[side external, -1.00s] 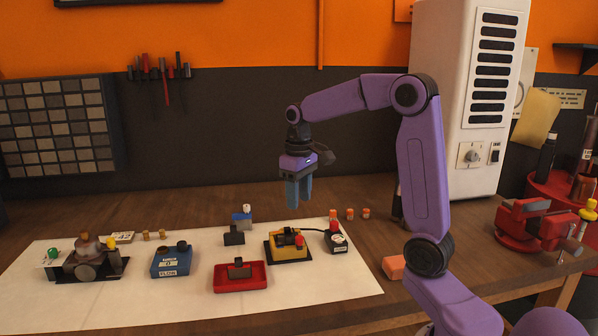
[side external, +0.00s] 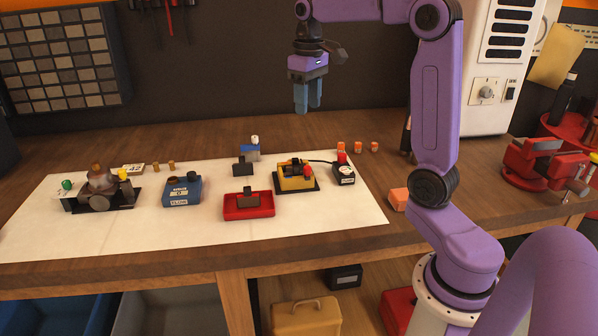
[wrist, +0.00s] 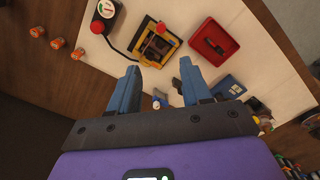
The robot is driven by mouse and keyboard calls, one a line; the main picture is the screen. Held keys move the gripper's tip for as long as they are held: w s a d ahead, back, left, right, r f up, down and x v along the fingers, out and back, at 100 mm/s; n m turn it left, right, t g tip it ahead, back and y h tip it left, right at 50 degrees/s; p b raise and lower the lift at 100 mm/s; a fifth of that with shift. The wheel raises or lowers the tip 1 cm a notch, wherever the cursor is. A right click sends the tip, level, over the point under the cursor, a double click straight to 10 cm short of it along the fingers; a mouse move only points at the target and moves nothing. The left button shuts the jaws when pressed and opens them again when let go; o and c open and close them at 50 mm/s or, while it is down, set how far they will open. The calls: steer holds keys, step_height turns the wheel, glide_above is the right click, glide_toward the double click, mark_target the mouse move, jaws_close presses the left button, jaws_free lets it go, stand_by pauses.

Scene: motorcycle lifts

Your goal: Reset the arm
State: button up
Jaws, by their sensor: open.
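My gripper (side external: 308,107) hangs pointing down above the back of the workbench, well clear of the objects on the white sheet. Its blue fingers are apart with nothing between them, and they also show in the wrist view (wrist: 158,90). My purple arm is bent, with the forearm reaching left from a raised elbow. Below and in front of the gripper is a yellow device (side external: 296,176) on a black base. It also shows in the wrist view (wrist: 157,46).
On the white sheet (side external: 330,225) stand a red tray (side external: 249,211), a blue box (side external: 182,191), a motor-like assembly (side external: 101,185) and a small box with a red button (side external: 343,172). Several orange cylinders (side external: 358,147) stand behind. A red vise (side external: 540,168) is at right. Air around the gripper is clear.

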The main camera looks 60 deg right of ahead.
steer(key=s+a+f+n, duration=0.3)
steer(key=s+a, duration=0.2)
steer(key=a, duration=0.3)
steer(key=s+a+f+n, duration=0.3)
steer(key=s+a, duration=0.2)
steer(key=a, duration=0.3)
steer(key=s+a+f+n, duration=0.1)
steer(key=s+f+n, duration=0.2)
steer(key=s, duration=0.5)
steer(key=s+a+f+n, duration=0.1)
steer(key=s+f+n, duration=0.2)
steer(key=s, duration=0.5)
steer(key=shift+s+a+f+n, duration=0.2)
steer(key=shift+a+f+n, duration=0.15)
steer(key=shift+f, duration=0.2)
